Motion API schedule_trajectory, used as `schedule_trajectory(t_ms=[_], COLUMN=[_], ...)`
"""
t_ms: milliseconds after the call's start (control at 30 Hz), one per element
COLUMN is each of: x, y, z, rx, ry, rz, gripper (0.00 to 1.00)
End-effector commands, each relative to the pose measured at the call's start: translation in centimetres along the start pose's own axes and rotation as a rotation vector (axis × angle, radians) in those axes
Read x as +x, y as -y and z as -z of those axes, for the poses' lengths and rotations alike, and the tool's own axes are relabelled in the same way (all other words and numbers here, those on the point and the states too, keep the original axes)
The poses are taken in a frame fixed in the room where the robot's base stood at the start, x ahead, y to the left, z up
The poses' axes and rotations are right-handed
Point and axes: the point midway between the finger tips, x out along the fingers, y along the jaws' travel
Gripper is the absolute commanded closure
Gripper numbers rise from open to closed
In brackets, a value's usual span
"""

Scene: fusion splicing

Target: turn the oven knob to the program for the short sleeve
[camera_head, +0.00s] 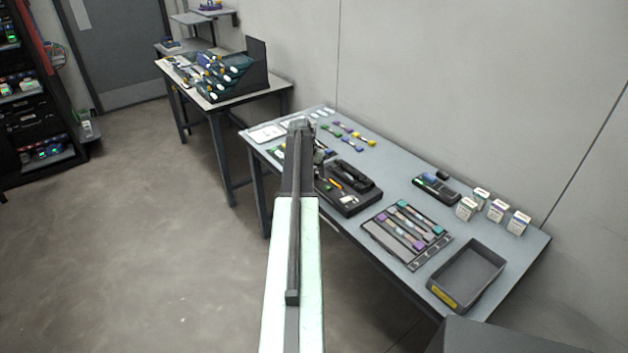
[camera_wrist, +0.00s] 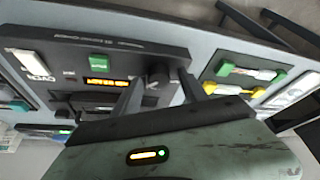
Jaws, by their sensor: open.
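The oven (camera_wrist: 110,45) is a dark unit with a small lit orange display (camera_wrist: 105,82) in the wrist view. Its dark round knob (camera_wrist: 158,72) stands near the panel's right end. My gripper (camera_wrist: 160,88) is open, with one finger on each side of the knob. I cannot tell whether the fingers touch it. The knob's pointer and program marks are too small to read. In the head view my arm covers much of the area around the gripper, and the knob does not show.
On the table (camera_head: 400,185) are a black tool tray (camera_head: 349,205), a rack of sleeves (camera_head: 384,238), a handheld device (camera_head: 436,189), several small boxes (camera_head: 497,210) and a grey bin (camera_head: 487,250). Coloured connectors lie right of the oven in the wrist view. A second table (camera_head: 245,92) stands behind.

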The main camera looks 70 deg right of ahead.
Motion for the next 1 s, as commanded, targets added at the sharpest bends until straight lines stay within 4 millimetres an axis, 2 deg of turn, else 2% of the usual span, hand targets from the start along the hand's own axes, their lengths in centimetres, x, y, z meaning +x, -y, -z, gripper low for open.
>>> schedule_trajectory(t_ms=[33,267,400,433,467,533,767,1000], x=[0.64,0.37,0.37,0.37,0.37,0.15,0.35,0.36], y=[0.02,-0.02,-0.02,-0.01,0.0,-0.22,0.01,-0.04], z=[-0.07,0.05,0.05,0.05,0.05,-0.47,-0.04,0.01], rx=[0.0,0.0,0.0,0.0,0.0,0.001,-0.023,-0.132], ry=[0.0,0.0,0.0,0.0,0.0,0.0,0.001,0.0], rz=[0.0,0.0,0.0,0.001,0.001,0.001,0.011,0.06], gripper=[0.49,0.49,0.88,0.97,1.0,1.0,1.0,1.0])
